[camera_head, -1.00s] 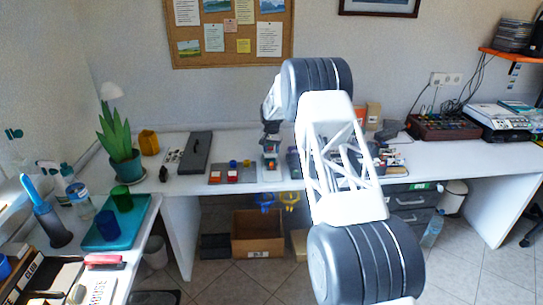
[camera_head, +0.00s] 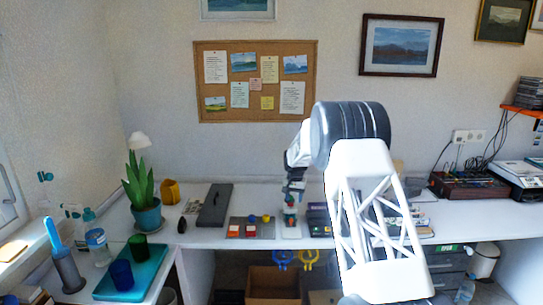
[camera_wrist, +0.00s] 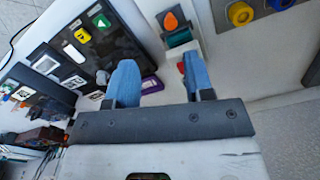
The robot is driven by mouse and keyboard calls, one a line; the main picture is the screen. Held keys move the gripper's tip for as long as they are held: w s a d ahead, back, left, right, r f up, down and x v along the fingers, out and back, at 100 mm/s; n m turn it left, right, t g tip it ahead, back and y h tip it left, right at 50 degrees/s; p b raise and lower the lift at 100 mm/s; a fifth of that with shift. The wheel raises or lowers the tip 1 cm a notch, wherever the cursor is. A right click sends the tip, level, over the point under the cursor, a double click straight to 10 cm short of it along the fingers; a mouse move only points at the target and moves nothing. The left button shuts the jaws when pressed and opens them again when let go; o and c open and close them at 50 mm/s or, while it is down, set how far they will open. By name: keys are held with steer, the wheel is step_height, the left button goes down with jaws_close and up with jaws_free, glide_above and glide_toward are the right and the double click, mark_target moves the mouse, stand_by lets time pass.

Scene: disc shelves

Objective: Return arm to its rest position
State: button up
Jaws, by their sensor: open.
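My gripper (camera_wrist: 155,80) shows in the wrist view with its two blue fingers apart and nothing between them. Beyond the fingers are the white desk top and part of a purple-edged thing (camera_wrist: 151,86). In the head view my arm reaches up and over toward the back desk. My gripper (camera_head: 292,192) hangs there, small and partly hidden, just above a small stand with coloured parts (camera_head: 290,212). Its fingertips are too small to make out in that view.
A tray with red, blue and yellow pieces (camera_head: 251,228) and a dark flat case (camera_head: 215,205) lie left of the gripper. A potted plant (camera_head: 146,215) and teal tray (camera_head: 143,280) stand further left. A black board with coloured buttons (camera_wrist: 95,45) shows in the wrist view.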

steer(key=s+d+r, duration=0.3)
steer(key=s+r, duration=1.3)
steer(key=r, duration=0.1)
steer(key=s+d+r+n+t, duration=0.1)
steer(key=s+r, duration=0.3)
steer(key=s, duration=0.6)
steer(key=s+d+r+n, duration=0.1)
steer(key=s+r, duration=0.4)
steer(key=s, duration=0.5)
steer(key=s+d+f, duration=0.1)
steer(key=s+f, duration=0.1)
steer(key=s, duration=1.8)
steer(key=s+d+f+n+t, duration=0.1)
steer(key=s+f, duration=0.1)
steer(key=s, duration=1.8)
steer(key=shift+d, duration=0.35)
steer(key=shift+c, duration=0.5)
